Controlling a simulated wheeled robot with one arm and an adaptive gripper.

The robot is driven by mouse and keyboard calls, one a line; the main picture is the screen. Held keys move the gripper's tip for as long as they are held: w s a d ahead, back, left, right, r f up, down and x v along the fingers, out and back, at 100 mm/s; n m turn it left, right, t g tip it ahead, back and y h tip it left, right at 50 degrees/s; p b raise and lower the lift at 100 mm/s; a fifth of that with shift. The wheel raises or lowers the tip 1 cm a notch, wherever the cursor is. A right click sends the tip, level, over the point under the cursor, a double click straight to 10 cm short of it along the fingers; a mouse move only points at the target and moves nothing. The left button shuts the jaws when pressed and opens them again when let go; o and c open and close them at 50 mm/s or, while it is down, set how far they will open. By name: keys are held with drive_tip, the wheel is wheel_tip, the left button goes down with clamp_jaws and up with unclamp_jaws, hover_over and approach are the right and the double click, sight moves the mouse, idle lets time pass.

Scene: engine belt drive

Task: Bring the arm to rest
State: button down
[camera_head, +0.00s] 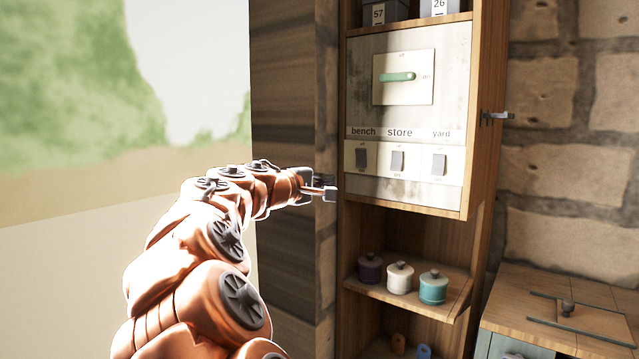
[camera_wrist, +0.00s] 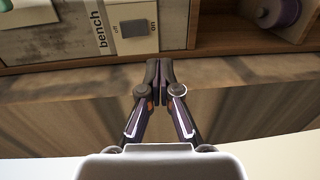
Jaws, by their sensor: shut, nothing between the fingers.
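My orange arm reaches from the lower left of the head view toward a wooden cabinet. My gripper (camera_head: 328,193) is at the arm's end, just left of the cabinet's side edge. In the wrist view my gripper (camera_wrist: 159,72) shows with its two fingers together and nothing between them. The fingertips appear in front of the cabinet's wooden edge; I cannot tell whether they touch it.
A panel (camera_head: 360,120) carries a green-handled switch (camera_head: 398,77) and rocker switches marked bench (camera_head: 361,157), store (camera_head: 397,160) and yard (camera_head: 438,163). Below, purple (camera_head: 370,268), white (camera_head: 399,278) and teal (camera_head: 433,287) jars stand on a shelf. A chest (camera_head: 555,325) stands right; open space lies left.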

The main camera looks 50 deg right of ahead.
drive_tip(key=s+a+f+m+y, duration=0.1)
drive_tip(key=s+a+f+y, duration=0.25)
drive_tip(key=a+f, duration=0.35)
drive_tip(key=s+a+f+m+g+y, duration=0.1)
drive_tip(key=s+a+f+y, duration=0.3)
drive_tip(key=f, duration=0.6)
drive_tip(key=s+a+f+m+y, duration=0.1)
drive_tip(key=s+a+f+y, duration=0.2)
drive_tip(key=s+a+f, duration=0.35)
drive_tip(key=s+a+f+n+g+y, duration=0.1)
drive_tip(key=s+a+f+y, duration=0.1)
drive_tip(key=s+a+f, duration=0.45)
drive_tip(key=s+a+f+g+y, duration=0.1)
drive_tip(key=s+a+f+y, duration=0.15)
drive_tip(key=a, duration=0.65)
drive_tip(key=s+a+f+n+g+y, duration=0.1)
drive_tip(key=s+a+f+y, duration=0.1)
drive_tip(key=s+a+f, duration=0.5)
drive_tip(key=s+a+p+v, duration=0.1)
drive_tip(key=s+p+v, duration=0.1)
drive_tip(key=p+v, duration=1.5)
wheel_tip(320, 180, up, 4)
drive_tip(key=shift+w+a+f+t+p, duration=0.2)
drive_tip(key=shift+w+t+p, duration=0.05)
drive_tip(key=shift+t+p, duration=0.15)
